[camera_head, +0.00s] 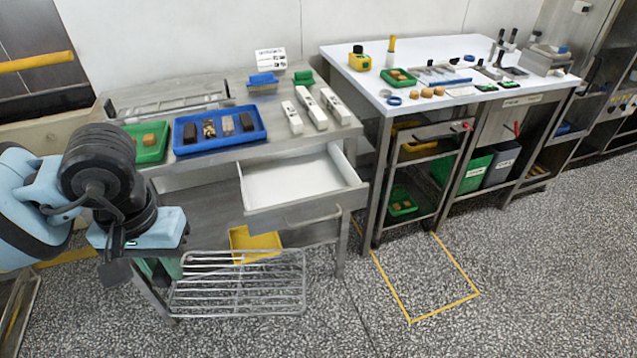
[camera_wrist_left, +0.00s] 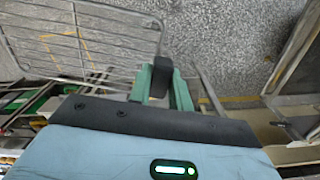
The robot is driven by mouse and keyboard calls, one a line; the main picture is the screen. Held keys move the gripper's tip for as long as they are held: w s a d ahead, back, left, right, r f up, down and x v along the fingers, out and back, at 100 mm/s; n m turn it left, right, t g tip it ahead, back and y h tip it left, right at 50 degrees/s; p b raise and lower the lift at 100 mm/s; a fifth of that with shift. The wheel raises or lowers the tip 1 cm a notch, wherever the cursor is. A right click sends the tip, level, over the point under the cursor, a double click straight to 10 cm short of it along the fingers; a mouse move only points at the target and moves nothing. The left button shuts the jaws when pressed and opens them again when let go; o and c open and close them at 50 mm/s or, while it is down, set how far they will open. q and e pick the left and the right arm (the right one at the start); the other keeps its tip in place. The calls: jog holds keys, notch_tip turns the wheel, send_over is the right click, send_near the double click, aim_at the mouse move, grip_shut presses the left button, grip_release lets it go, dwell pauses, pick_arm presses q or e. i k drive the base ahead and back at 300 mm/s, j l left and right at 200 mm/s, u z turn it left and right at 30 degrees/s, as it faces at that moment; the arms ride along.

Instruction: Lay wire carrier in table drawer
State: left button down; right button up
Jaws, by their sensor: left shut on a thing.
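The wire carrier (camera_head: 238,283), a silver wire rack, hangs in the air in front of the steel table, low and left of the drawer. My left gripper (camera_head: 163,268) is shut on its left edge in the head view. In the left wrist view, the green fingers (camera_wrist_left: 163,85) close at the edge of the carrier (camera_wrist_left: 85,45), which extends up and left. The table drawer (camera_head: 300,182) is pulled open, with a white, empty inside. My right gripper is not in view.
The steel table (camera_head: 335,127) holds a blue tray (camera_head: 212,148) of blocks, a green tray (camera_head: 152,156) and several white bars. A yellow bin (camera_head: 252,240) sits beneath, behind the carrier. A white-topped bench (camera_head: 352,77) stands at right. The speckled floor ahead is clear.

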aim_at(299, 194)
jog(key=i+j, duration=0.2)
jog(key=i, duration=0.2)
jog(key=i+j, duration=0.2)
jog(key=i, duration=0.15)
jog(key=i+j, duration=0.25)
jog(key=i, duration=0.15)
